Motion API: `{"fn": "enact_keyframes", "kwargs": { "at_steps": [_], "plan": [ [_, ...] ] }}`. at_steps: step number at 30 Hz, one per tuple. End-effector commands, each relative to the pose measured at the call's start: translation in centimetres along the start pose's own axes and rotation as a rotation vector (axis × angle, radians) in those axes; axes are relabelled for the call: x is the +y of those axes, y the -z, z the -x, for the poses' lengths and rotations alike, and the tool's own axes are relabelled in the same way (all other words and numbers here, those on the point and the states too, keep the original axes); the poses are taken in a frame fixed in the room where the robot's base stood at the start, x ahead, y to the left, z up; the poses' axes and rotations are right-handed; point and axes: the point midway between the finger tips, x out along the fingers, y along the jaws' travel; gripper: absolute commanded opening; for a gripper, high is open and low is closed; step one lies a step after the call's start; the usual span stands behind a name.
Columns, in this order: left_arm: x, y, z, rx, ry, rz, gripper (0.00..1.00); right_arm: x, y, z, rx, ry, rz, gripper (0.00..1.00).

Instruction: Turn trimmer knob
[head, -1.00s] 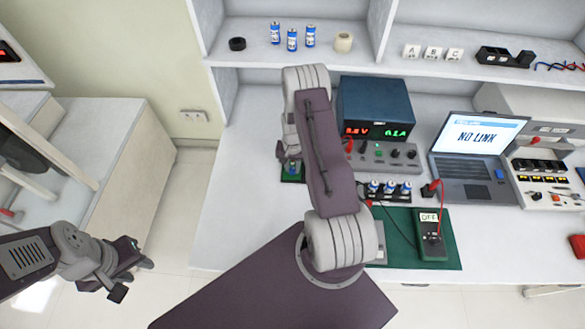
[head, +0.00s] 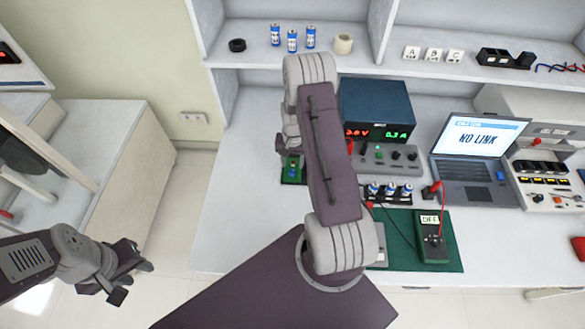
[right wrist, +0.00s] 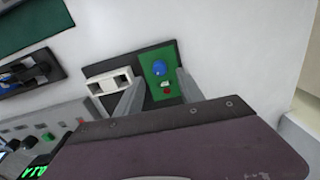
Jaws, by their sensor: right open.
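The trimmer knob (right wrist: 160,69) is a round blue knob on a small green board (right wrist: 153,85) in the right wrist view. The green board (head: 291,178) also shows in the head view, at the left of the bench, partly covered by my right arm. My right gripper (right wrist: 160,75) is open, its two grey fingers on either side of the board's lower part, pointing toward the knob. I cannot tell whether they touch it. My left gripper (head: 130,274) hangs off the bench at the lower left, far from the board; its jaw gap is unclear.
A white block (right wrist: 108,83) sits beside the green board. The power supply (head: 376,108) with lit digits, a grey panel with knobs (head: 390,158), a laptop (head: 476,145) reading NO LINK and a meter (head: 432,238) on a green mat stand to the right.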

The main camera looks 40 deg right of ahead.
Motion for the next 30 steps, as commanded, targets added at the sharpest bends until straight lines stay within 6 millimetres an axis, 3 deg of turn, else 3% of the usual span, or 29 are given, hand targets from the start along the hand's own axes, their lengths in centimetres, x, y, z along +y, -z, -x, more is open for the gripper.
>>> {"fn": "enact_keyframes", "kwargs": {
  "at_steps": [3,7,24,27,29,30],
  "plan": [
    [0.0,0.0,-0.4,0.000,0.000,0.000,0.36,0.0,0.1,2.4,0.003,0.001,0.000,0.45],
    [0.0,-0.1,-0.5,0.000,0.000,0.000,0.36,0.0,0.0,3.9,0.001,0.000,0.000,0.45],
    [0.0,-0.1,-0.5,0.000,0.000,0.000,0.36,-0.1,-0.1,4.3,-0.001,0.000,0.002,0.45],
    [0.0,-0.1,-0.4,0.000,0.000,0.000,0.36,-1.8,0.2,5.4,0.026,0.009,0.041,0.45],
    [0.0,0.0,-0.4,0.000,0.000,0.000,0.36,-3.8,0.7,7.6,0.074,0.027,0.085,0.45],
    [0.0,0.0,-0.4,0.000,0.000,0.000,0.36,-5.6,0.2,9.8,0.107,0.042,0.129,0.45]
  ]
}}
